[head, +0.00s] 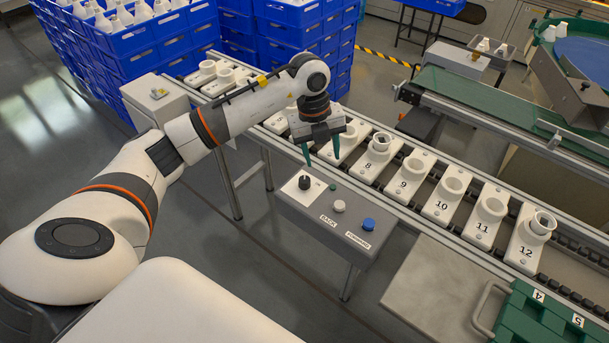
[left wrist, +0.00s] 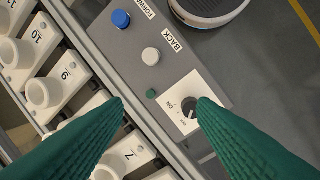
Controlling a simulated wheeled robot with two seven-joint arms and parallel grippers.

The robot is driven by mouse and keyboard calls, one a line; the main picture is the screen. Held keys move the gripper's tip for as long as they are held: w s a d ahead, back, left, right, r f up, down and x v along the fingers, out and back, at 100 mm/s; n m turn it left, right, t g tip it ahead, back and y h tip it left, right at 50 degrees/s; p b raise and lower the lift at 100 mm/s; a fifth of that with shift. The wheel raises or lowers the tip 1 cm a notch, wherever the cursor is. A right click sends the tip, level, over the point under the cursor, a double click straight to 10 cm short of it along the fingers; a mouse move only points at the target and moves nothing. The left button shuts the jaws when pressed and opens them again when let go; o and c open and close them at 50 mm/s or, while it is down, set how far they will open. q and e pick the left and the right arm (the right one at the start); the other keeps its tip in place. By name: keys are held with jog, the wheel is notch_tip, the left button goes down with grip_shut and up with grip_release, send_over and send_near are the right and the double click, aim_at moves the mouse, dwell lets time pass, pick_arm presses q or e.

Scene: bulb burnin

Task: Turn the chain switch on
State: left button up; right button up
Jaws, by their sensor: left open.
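The chain switch (head: 305,183) is a black rotary knob on a white plate at the left end of the grey control box (head: 320,215). In the left wrist view the knob (left wrist: 188,106) has ON and OFF style marks around it, and its exact setting is hard to read. My left gripper (head: 322,153) is open and empty, its green fingers pointing down above and behind the switch. In the left wrist view one fingertip overlaps the knob's edge and the other is over the conveyor edge; contact cannot be told. My right gripper is not seen.
The box also carries a small dark green lamp (left wrist: 152,93), a white BACK button (head: 339,206) and a blue FORWARD button (head: 368,224). Numbered white socket carriers (head: 409,177) line the conveyor behind it. A green case (head: 545,318) lies at the front right.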

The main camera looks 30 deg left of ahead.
pick_arm(q)
jog(key=r+n+y, duration=0.1)
jog(key=y, duration=0.1)
send_over(304, 179)
jog(key=shift+g, duration=0.3)
notch_tip(304, 179, down, 12)
jog(key=shift+r+p, duration=0.1)
jog(key=shift+p, duration=0.35)
jog(key=shift+d, duration=0.1)
jog(key=c, duration=1)
jog(key=shift+o, duration=0.2)
